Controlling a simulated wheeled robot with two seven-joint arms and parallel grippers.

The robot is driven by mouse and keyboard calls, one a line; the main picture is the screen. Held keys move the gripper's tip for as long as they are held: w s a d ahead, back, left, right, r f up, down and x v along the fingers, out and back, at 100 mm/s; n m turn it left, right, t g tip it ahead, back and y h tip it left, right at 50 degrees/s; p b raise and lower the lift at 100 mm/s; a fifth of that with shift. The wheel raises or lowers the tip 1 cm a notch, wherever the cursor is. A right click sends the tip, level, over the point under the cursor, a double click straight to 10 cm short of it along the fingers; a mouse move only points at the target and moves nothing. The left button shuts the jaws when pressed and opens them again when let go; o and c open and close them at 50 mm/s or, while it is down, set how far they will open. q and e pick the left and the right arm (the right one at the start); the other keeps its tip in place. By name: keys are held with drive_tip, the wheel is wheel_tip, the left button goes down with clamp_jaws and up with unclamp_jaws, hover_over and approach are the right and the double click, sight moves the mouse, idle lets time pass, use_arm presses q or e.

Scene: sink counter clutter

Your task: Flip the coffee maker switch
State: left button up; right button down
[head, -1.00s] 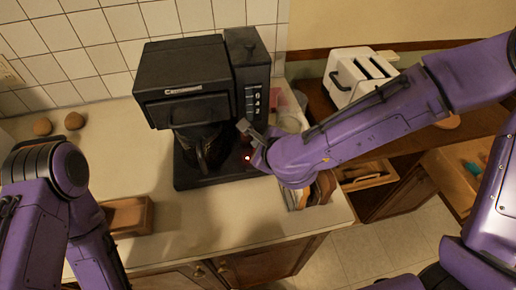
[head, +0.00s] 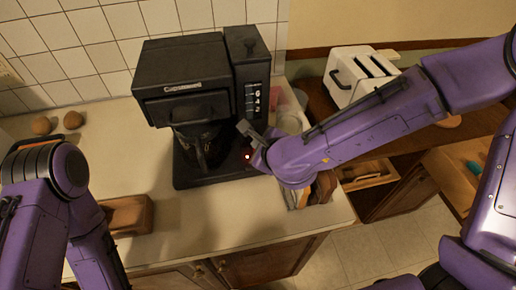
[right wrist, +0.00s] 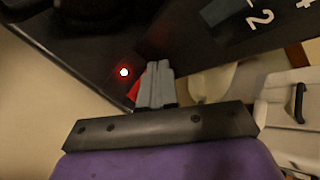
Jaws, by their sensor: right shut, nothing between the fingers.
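The black coffee maker (head: 185,78) stands on the counter against the tiled wall, with its dark carafe (head: 205,145) below the top housing. A small red light (head: 247,156) glows on its base; it also shows in the right wrist view (right wrist: 124,72). Beside it, a red piece (right wrist: 133,90), perhaps the switch, is partly hidden by my fingers. My right gripper (head: 243,127) is shut and empty at the right front of the coffee maker. In the right wrist view its fingers (right wrist: 158,72) are close to the red piece; contact cannot be told. My left gripper is out of view.
A white toaster (head: 358,75) stands on the lower wooden surface at right. A wooden block (head: 128,215) and two brown round items (head: 73,120) are on the counter at left. Small containers (head: 292,118) sit right of the coffee maker. The front middle counter is clear.

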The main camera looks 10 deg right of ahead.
drive_tip(key=shift+f, duration=0.35)
idle(0.5)
idle(0.3)
drive_tip(key=shift+r+p, duration=0.55)
drive_tip(key=shift+r, duration=0.25)
drive_tip(key=shift+r, duration=0.1)
drive_tip(key=r+p, duration=0.4)
drive_tip(key=r, duration=0.1)
drive_tip(key=shift+s+p, duration=0.35)
drive_tip(key=shift+p, duration=0.05)
drive_tip(key=shift+f, duration=0.1)
drive_tip(key=shift+s+f, duration=0.1)
